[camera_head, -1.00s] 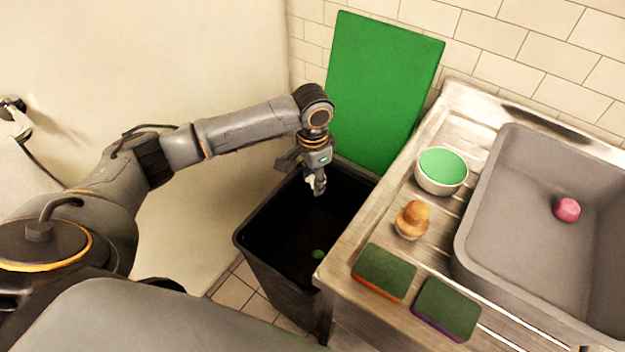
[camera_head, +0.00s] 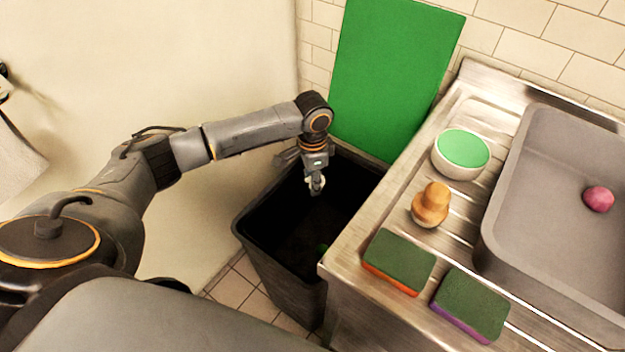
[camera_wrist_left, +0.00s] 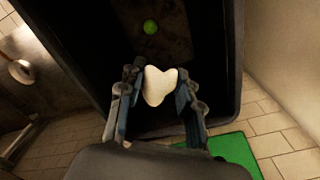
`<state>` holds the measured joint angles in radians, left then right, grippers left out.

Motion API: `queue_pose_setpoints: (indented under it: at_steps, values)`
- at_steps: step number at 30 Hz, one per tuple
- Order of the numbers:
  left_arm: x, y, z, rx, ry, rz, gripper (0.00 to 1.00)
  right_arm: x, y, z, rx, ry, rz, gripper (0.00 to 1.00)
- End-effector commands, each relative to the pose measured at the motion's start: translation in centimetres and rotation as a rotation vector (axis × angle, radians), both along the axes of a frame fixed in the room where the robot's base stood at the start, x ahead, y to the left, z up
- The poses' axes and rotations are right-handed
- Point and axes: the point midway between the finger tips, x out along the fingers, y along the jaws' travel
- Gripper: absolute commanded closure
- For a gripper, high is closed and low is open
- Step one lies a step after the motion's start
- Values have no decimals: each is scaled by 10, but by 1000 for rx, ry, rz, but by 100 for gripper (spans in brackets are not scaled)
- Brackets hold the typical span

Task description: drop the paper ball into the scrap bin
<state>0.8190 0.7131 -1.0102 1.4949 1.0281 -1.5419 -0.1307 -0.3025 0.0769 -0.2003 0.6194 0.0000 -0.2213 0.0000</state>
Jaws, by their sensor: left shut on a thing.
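My left gripper (camera_head: 316,186) hangs over the mouth of the black scrap bin (camera_head: 262,262), pointing down. It is shut on the white paper ball, which shows clearly between the two fingers in the left wrist view (camera_wrist_left: 158,86). In the head view only a small pale part of the ball shows at the fingertips. The bin's dark inside fills the upper middle of the left wrist view, and a small green thing (camera_wrist_left: 151,27) lies in it. My right gripper is in neither view.
A steel drainboard right of the bin holds a green-topped bowl (camera_head: 461,154), a wooden-handled brush (camera_head: 431,205) and two sponges (camera_head: 399,261) (camera_head: 470,304). A pink ball (camera_head: 598,199) lies in the sink (camera_head: 545,210). A green board (camera_head: 395,75) leans on the wall behind the bin.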

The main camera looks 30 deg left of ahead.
Motion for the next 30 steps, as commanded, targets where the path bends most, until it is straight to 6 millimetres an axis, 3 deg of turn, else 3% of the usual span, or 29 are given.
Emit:
queue_pose_setpoints:
  at_steps: [9,10,14,24,30]
  values:
    - [0,0,-4,1,-1,1,78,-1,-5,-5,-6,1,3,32]
    - [0,0,-4,1,-1,1,63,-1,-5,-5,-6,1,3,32]
    - [0,0,-4,1,-1,1,39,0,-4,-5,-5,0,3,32]
    - [0,0,-2,0,-1,1,39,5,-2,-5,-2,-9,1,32]
    - [1,0,25,0,-4,1,39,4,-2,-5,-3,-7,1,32]
